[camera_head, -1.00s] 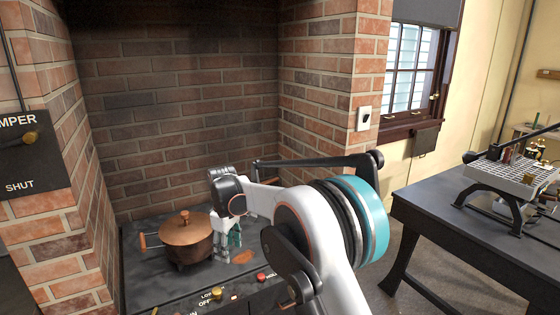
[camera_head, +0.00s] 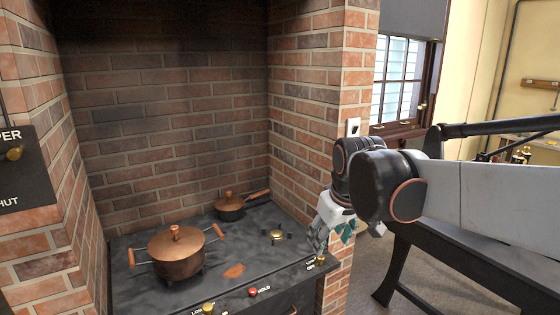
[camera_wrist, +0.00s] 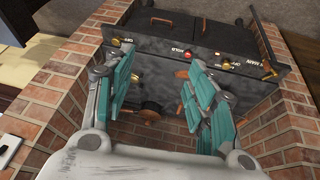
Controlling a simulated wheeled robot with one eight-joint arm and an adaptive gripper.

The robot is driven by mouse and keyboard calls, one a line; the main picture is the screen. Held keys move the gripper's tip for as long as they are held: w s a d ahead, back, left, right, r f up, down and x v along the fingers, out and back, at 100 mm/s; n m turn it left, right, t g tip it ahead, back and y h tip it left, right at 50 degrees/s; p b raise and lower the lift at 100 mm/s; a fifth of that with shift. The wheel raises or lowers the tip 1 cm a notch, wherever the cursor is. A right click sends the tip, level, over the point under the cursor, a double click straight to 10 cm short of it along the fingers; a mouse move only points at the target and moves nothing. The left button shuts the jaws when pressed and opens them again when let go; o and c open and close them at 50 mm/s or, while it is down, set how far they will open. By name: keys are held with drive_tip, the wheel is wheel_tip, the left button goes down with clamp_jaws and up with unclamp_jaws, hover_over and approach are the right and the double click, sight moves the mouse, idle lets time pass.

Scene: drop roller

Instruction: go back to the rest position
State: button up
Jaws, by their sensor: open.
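My gripper (camera_head: 332,228) hangs at the right of the stove, by the front corner of the brick wall, with its white body and teal fingers pointing down. In the wrist view my gripper (camera_wrist: 160,95) shows its two teal fingers spread wide apart with nothing between them. My white arm reaches in from the right of the head view and hides part of the dark table. No rest position is marked in view.
A lidded copper pot (camera_head: 176,256) and a smaller copper pan (camera_head: 230,207) stand on the dark stove top (camera_head: 215,285). Brick walls (camera_head: 170,130) enclose the stove at the back and sides. A dark table (camera_head: 455,275) stands at the right, with floor between.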

drive_tip(key=s+d+f+m+t, duration=0.1)
drive_tip(key=s+d+f+m, duration=0.1)
drive_tip(key=s, duration=0.8)
drive_tip(key=s+d+f+m+t, duration=0.1)
drive_tip(key=s+d+f+m, duration=0.2)
drive_tip(key=s+d, duration=0.3)
drive_tip(key=s+f, duration=0.1)
drive_tip(key=s, duration=0.4)
drive_tip(key=shift+s+d+f+h, duration=0.15)
drive_tip(key=shift+s+f+h, duration=0.1)
drive_tip(key=shift+f+h, duration=0.15)
